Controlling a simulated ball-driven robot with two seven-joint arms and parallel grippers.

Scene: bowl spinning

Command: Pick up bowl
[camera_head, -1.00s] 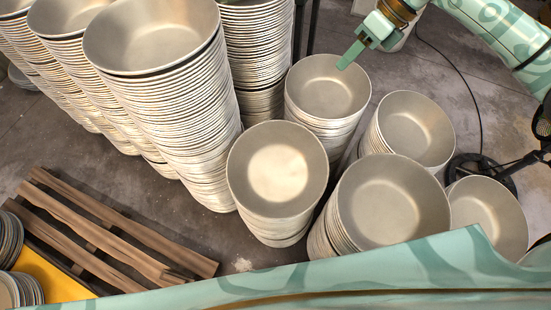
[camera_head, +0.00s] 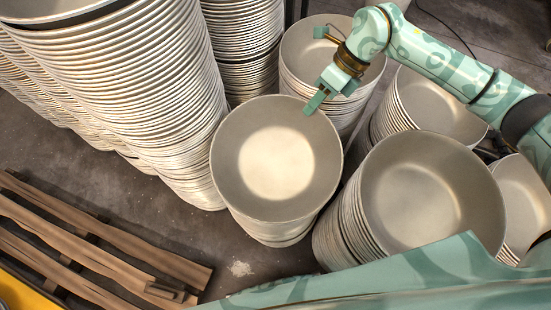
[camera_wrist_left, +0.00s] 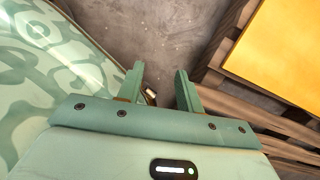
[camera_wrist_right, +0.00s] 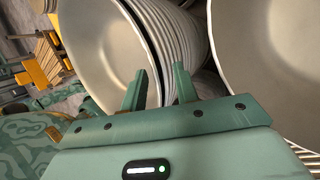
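Tall stacks of pale metal bowls fill the head view. The top bowl of the centre stack (camera_head: 276,165) is in full view and empty. My right gripper (camera_head: 314,103) points down at this bowl's upper right rim; contact cannot be told. In the right wrist view, my right gripper's fingers (camera_wrist_right: 158,88) are apart, with the edge of a bowl stack (camera_wrist_right: 178,40) just beyond them. A second bowl (camera_wrist_right: 270,65) shows at right there. My left gripper (camera_wrist_left: 160,85) is open and empty above bare floor in the left wrist view; the head view does not show it.
A taller stack (camera_head: 160,90) stands left, and other stacks stand behind (camera_head: 330,50) and at right (camera_head: 415,190). A wooden pallet (camera_head: 85,240) lies at lower left. Bare floor (camera_head: 240,268) lies between. In the left wrist view, a yellow panel (camera_wrist_left: 280,50) shows upper right.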

